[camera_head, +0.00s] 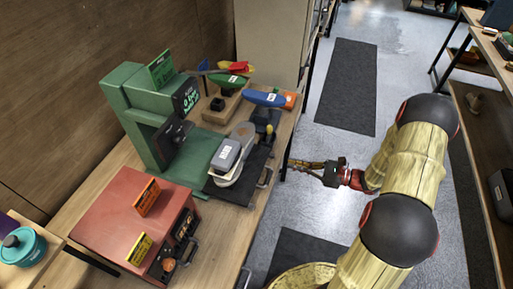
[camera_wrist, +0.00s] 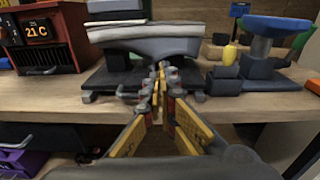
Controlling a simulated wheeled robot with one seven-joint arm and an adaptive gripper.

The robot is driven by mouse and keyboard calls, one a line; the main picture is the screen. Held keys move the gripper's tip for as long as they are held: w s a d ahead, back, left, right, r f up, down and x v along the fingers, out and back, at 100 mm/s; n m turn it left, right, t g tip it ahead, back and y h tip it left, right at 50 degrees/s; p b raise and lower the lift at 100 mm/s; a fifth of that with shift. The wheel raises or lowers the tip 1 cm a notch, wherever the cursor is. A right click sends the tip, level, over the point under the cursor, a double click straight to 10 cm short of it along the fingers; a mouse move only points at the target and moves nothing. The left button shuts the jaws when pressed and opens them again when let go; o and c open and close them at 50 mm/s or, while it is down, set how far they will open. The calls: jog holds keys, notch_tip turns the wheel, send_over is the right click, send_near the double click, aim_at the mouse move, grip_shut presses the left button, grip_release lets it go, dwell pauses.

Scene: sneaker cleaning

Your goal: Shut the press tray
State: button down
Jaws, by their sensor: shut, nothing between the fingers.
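The green press (camera_head: 140,115) stands on the workbench with its black head raised at the front. Its dark tray (camera_head: 238,194) sticks out from the press toward the bench's front edge. A grey-and-white sneaker (camera_head: 243,140) lies on the tray, with a labelled grey block (camera_head: 226,154) on or against it. A small grey handle (camera_head: 266,178) is at the tray's front. My gripper (camera_head: 293,164) is shut and empty, just off the bench edge in front of the tray. In the wrist view my fingertips (camera_wrist: 161,72) point at the tray front (camera_wrist: 112,78); contact cannot be told.
A red heater box (camera_head: 120,215) with orange and yellow signs stands left of the press. Stands with a green shoe form (camera_head: 229,82) and a blue one (camera_head: 264,99) are beyond the tray. The grey floor aisle (camera_head: 370,165) lies between the bench and the right shelf.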

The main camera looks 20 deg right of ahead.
jog(key=r, duration=0.1)
jog(key=b, duration=0.3)
send_over(258, 164)
jog(key=shift+d+r+t, duration=0.15)
jog(key=shift+d+t, duration=0.05)
jog(key=shift+t, duration=0.1)
jog(key=shift+w+a, duration=0.1)
jog(key=p+x, duration=0.1)
jog(key=x, duration=1.5)
jog(key=shift+a+r, duration=0.15)
jog(key=shift+a, duration=0.1)
jog(key=shift+w+r, duration=0.1)
jog(key=shift+a, duration=0.1)
